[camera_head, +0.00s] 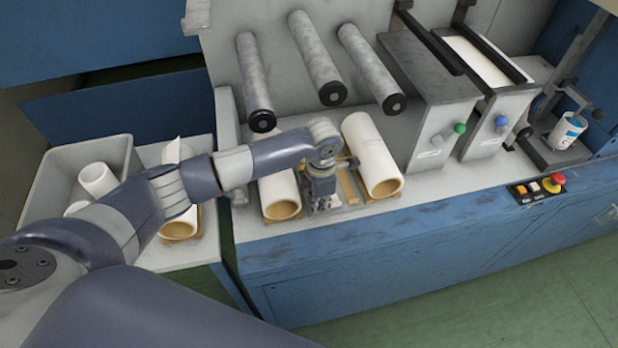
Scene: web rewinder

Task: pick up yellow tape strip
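My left gripper (323,203) points down at the machine's grey shelf, between two white rolls with tan cores. Its fingers are small and partly hidden by its own body, so I cannot tell whether they are open or shut. A narrow yellowish-tan strip (347,187) lies just right of the gripper, beside the right roll. I cannot tell whether it is the yellow tape strip or part of a roll support. No other yellow tape strip is clear, and the gripper and arm hide part of the shelf. My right gripper is not in view.
The left shelf roll (280,197) and right shelf roll (372,158) flank the gripper closely. Grey rollers (316,60) jut out above. A grey bin (118,150) holds white rolls at left. A button panel (537,189) sits at right. The front shelf edge is clear.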

